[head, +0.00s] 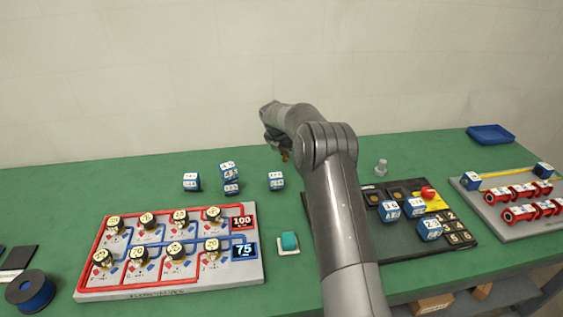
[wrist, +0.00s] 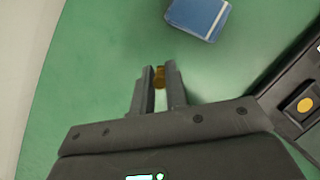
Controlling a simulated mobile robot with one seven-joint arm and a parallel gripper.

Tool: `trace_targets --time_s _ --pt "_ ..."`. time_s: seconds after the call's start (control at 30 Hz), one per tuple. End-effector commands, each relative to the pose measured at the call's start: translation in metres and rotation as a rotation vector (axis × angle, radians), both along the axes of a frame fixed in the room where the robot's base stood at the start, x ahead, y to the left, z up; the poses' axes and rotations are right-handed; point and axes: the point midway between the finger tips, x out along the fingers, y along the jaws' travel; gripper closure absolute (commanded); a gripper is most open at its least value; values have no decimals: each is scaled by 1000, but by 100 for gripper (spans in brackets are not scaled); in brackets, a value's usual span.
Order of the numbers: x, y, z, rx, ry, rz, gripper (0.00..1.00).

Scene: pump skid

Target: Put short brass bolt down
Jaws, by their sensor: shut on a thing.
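My gripper (head: 277,143) is at the end of my arm, over the back part of the green table in the head view. In the wrist view my gripper (wrist: 158,92) is shut on the short brass bolt (wrist: 160,77). The bolt shows as a small brass piece between the fingertips; the rest of it is hidden by the fingers. In the head view only a small brass tip of the bolt (head: 285,157) shows below the gripper. I cannot tell exactly how high it is above the table.
A blue and white block (head: 276,180) stands below the gripper; several similar ones are to its left. A valve board (head: 180,287) is at front left. A dark panel (head: 450,257) with blocks and a grey bolt (head: 381,167) are right of my arm. Green table (head: 130,180) is bare at back left.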

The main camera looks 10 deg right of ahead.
Motion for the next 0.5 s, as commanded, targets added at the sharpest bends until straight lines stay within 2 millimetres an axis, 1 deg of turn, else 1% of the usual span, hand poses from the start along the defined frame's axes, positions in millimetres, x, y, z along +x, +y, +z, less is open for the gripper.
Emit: trace_targets --time_s 0.1,0.27,0.43,0.5 --pt "6 10 -7 0 -1 -1 100" --pt "7 12 -15 0 0 -1 100" --pt "7 12 -40 -2 2 -1 100" --pt "7 11 -47 -1 1 -2 100"
